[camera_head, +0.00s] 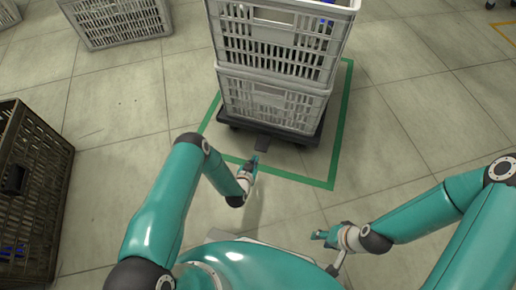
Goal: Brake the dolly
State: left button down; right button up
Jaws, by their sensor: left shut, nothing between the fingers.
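The dolly (318,137) is a low dark platform on the floor. It stands inside a green taped outline and carries a stack of grey crates (275,98). A dark pedal-like tab (261,143) sticks out from its near edge. My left gripper (254,161) is shut and empty, just in front of this tab and pointing at it. I cannot tell whether it touches the tab. My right gripper (318,235) is low at the right of centre, well away from the dolly and pointing left. Its fingers are too small to read. The dolly's wheels are mostly hidden.
The green tape (335,160) frames the dolly on grey floor tiles. A dark crate (32,190) with blue items stands at the left. A grey crate (117,22) stands at the back left. The floor right of the dolly is clear.

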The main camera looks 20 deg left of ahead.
pick_arm(q)
jog(key=shift+s, duration=1.6)
jog(key=w+r+h, duration=0.1)
jog(key=w+r, duration=0.2)
jog(key=r, duration=0.5)
jog(key=w+r, duration=0.2)
jog(key=r, duration=0.5)
jog(key=s+d+n+g+h, duration=0.15)
jog(key=s+g, duration=0.25)
jog(key=s, duration=0.5)
jog(key=s+d+g+h, duration=0.15)
jog(key=s+g, duration=0.25)
jog(key=s, duration=0.6)
jog(key=s+d+n+g, duration=0.1)
jog(key=s+d+g, duration=0.25)
jog(key=s, duration=0.55)
notch_tip(320, 180, up, 33)
jog(key=p, duration=3.3)
jog(key=shift+w+a+r, duration=0.15)
jog(key=shift+a, duration=0.25)
